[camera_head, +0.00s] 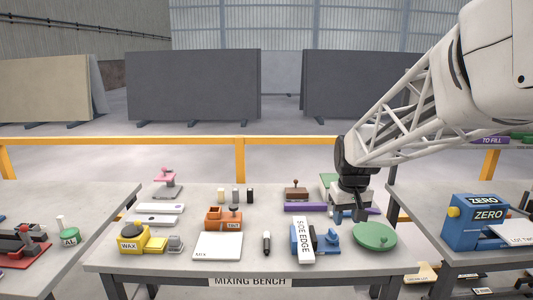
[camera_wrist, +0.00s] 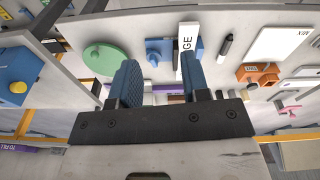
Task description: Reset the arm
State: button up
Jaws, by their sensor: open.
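My gripper (camera_head: 349,215) is over the right part of the mixing bench (camera_head: 190,255), pointing down. In the wrist view my gripper (camera_wrist: 160,75) shows two blue fingers set apart, with nothing held between them. Near it on the bench are a white "SIDE EDGE" block (camera_head: 304,240) against a blue fixture (camera_head: 328,240), and a round green disc (camera_head: 375,236). In the head view the fingertips are close to these things; I cannot tell the exact height above the bench.
The bench also holds a yellow "WAX" box (camera_head: 131,238), a white plate (camera_head: 218,246), an orange tray (camera_head: 224,218), a black marker (camera_head: 267,243) and a pink-topped stand (camera_head: 166,183). A blue "ZERO" box (camera_head: 474,222) stands on the right table. Free room lies above the bench.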

jog(key=s+a+m+t, duration=0.1)
jog(key=s+a, duration=0.1)
jog(key=s, duration=2.7)
jog(key=shift+a+m, duration=0.25)
jog(key=shift+m, duration=0.05)
